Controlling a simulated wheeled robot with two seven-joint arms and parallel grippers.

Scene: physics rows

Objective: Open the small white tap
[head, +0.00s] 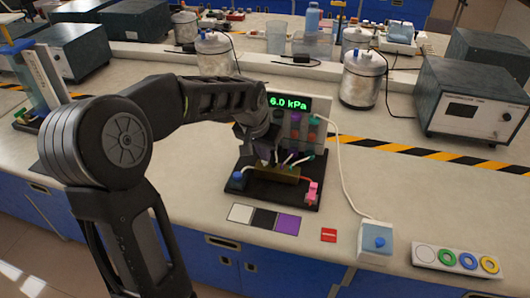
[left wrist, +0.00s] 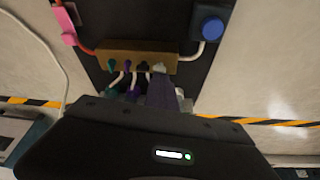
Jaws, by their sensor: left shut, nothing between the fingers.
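A brass block (head: 277,174) on a dark board carries a row of small taps, green, purple, black and white. The small white tap (left wrist: 159,68) is at the right end of the row in the left wrist view; in the head view my gripper hides or crowds it. My left gripper (left wrist: 161,92) is shut and empty, its fingertips right at the white tap. I cannot tell whether they touch it. In the head view my left gripper (head: 266,156) reaches down over the left end of the block. My right gripper is not in view.
A display (head: 289,102) behind the block reads 6.0 kPa. A blue knob (head: 239,176) and a pink clip (head: 312,191) flank the block. White, black and purple cards (head: 288,225) lie in front. A box with a blue button (head: 376,240) stands at right.

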